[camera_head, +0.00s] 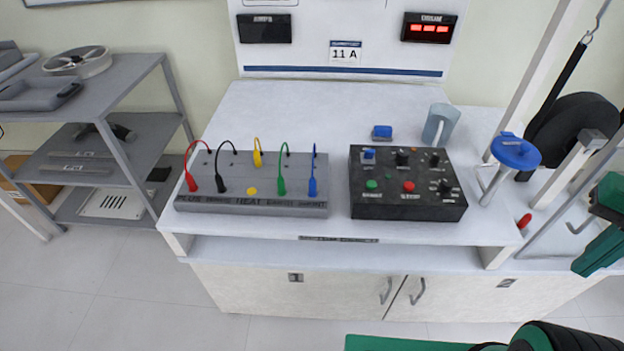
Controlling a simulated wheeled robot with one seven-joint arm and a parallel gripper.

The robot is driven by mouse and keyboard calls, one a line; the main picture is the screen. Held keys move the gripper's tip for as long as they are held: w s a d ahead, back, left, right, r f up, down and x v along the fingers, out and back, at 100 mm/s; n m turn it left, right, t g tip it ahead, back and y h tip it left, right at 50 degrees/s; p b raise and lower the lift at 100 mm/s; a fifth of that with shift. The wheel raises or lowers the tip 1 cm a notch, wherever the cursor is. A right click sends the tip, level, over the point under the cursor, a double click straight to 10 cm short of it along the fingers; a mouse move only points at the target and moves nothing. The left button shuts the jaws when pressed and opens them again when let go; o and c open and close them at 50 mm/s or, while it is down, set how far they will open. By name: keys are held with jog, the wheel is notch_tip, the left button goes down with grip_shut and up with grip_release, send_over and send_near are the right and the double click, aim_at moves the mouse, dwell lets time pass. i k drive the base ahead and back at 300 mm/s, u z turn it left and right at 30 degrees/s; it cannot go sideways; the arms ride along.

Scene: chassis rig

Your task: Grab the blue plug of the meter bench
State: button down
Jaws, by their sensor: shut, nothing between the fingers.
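The blue plug (313,187) stands upright at the right end of the grey sloped meter bench (262,205). A thin blue lead rises from it to the back of the bench. Left of it are the green plug (282,185), yellow plug (257,159), black plug (221,184) and red plug (191,182), each with its lead. The yellow one sits farther back, behind a yellow round spot. Green and dark parts of my arm show at the right edge, well apart from the blue plug. I cannot make out my gripper's fingertips there.
A black control box (405,207) with knobs and buttons stands close right of the bench. Behind it are a small blue block (382,132) and a grey-blue cup (440,125). A blue-topped stand (515,150) and posts rise at right. Grey shelves (85,125) stand left.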

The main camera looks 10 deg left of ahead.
aim_at(312, 182)
jog(key=z, duration=2.15)
jog(key=k, duration=0.95)
jog(key=u, duration=1.2)
